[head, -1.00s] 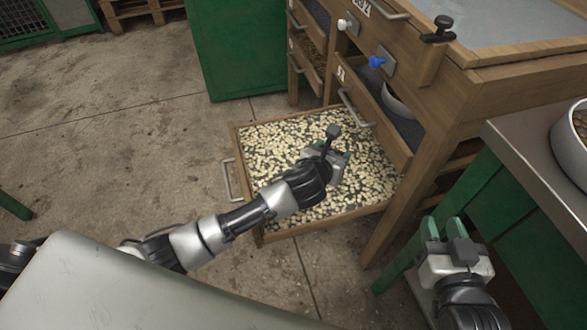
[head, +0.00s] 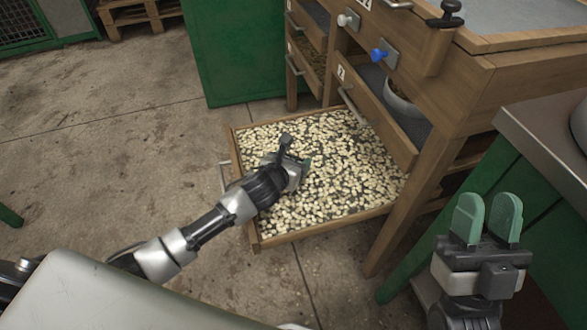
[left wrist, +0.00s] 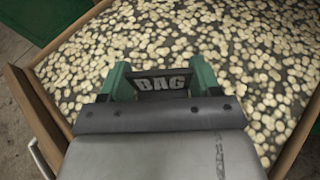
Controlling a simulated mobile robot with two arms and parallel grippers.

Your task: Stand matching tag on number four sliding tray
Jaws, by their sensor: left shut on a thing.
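My left gripper (head: 301,170) is over the left part of a pulled-out wooden tray (head: 325,226) filled with pale beans. In the left wrist view, its green fingers (left wrist: 160,82) are shut on a dark tag (left wrist: 162,84) with pale letters that look like "DAG". The tag is above the beans; whether it touches them is unclear. I cannot read a number on this tray. My right gripper (head: 488,220) is open and empty at the lower right, its green fingers apart.
The wooden cabinet (head: 465,85) stands right of the tray, with another numbered drawer (head: 375,120) partly out above it. A green-legged table (head: 545,135) is at right. Floor at left is clear.

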